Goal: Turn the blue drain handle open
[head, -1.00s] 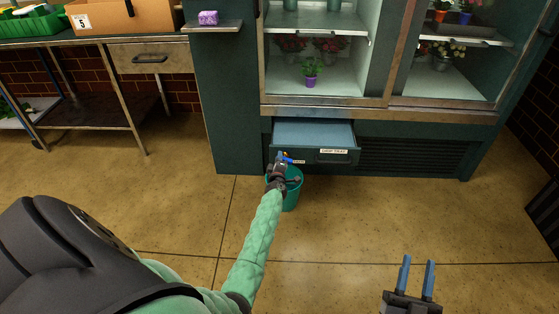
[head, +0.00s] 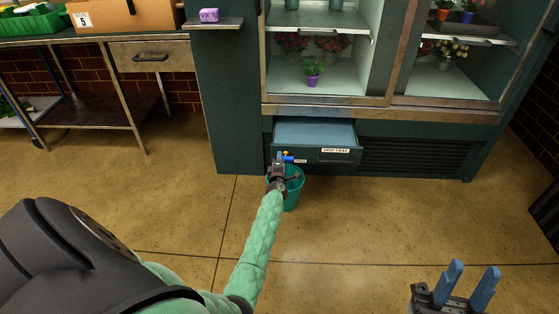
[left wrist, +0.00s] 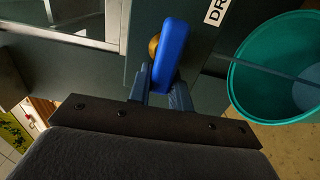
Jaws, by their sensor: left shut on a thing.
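The blue drain handle (head: 289,158) is at the front of the pulled-out drip tray drawer (head: 340,156), on its left part. In the left wrist view the handle (left wrist: 171,54) is a long blue lever in front of a brass-coloured fitting (left wrist: 154,45). My left gripper (head: 280,160) is shut on the handle's near end, with its blue fingers (left wrist: 162,92) on either side. The handle's exact angle is hard to tell. My right gripper (head: 469,285) is open and empty above the floor at the lower right.
A teal bucket (head: 294,195) stands on the floor below the drawer; a thin grey-blue line crosses its mouth in the left wrist view (left wrist: 270,70). The flower cooler (head: 225,110) rises behind. A steel worktable (head: 90,40) stands at the left.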

